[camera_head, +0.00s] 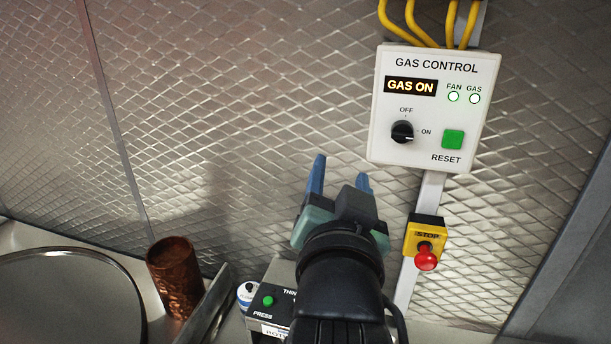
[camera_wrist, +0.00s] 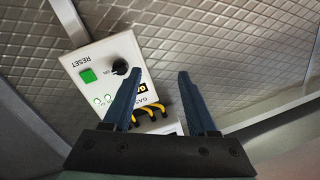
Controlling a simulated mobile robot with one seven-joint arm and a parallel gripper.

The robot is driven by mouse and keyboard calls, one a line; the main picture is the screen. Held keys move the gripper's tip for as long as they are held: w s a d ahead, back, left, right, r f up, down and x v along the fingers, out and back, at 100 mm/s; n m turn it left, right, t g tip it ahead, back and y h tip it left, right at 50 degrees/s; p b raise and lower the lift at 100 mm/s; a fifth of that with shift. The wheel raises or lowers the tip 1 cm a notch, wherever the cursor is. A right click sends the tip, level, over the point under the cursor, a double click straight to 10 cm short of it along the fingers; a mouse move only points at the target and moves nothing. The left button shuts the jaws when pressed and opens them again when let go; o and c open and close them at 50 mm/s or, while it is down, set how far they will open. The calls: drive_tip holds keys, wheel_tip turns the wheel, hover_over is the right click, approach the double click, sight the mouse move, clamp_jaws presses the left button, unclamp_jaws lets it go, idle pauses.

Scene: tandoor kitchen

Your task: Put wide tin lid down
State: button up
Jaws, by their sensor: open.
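My gripper (camera_head: 341,168) is open, with two blue fingers pointing up in front of the quilted metal wall. Nothing shows between the fingers. In the wrist view my gripper (camera_wrist: 156,74) is also open and empty, with the gas control box beyond it. A wide round metal piece (camera_head: 70,295) with a raised rim lies at the lower left of the head view, cut by the frame edge. I cannot tell whether it is the wide tin lid or a tray. No other lid shows.
The gas control box (camera_head: 430,112) on the wall reads GAS ON, with both lamps lit. A red stop button (camera_head: 426,259) sits below it. A copper cup (camera_head: 175,275) stands right of the round metal piece. A dark box with a green button (camera_head: 268,300) is beside my arm.

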drive_tip(key=s+a+r+n+t, duration=0.1)
drive_tip(key=s+r+n+t, duration=0.1)
drive_tip(key=r, duration=0.5)
drive_tip(key=s+a+r+n+t+y, duration=0.1)
drive_tip(key=s+a+r+n+t, duration=0.1)
drive_tip(key=s+r+t, duration=0.2)
drive_tip(key=s+a+r+n+t, duration=0.1)
drive_tip(key=s+r+n+t, duration=0.1)
drive_tip(key=s+r, duration=0.5)
wheel_tip(320, 180, up, 6)
drive_tip(key=shift+a+f+t+y, duration=0.25)
drive_tip(key=shift+t+y, duration=0.15)
drive_tip(key=shift+t, duration=0.5)
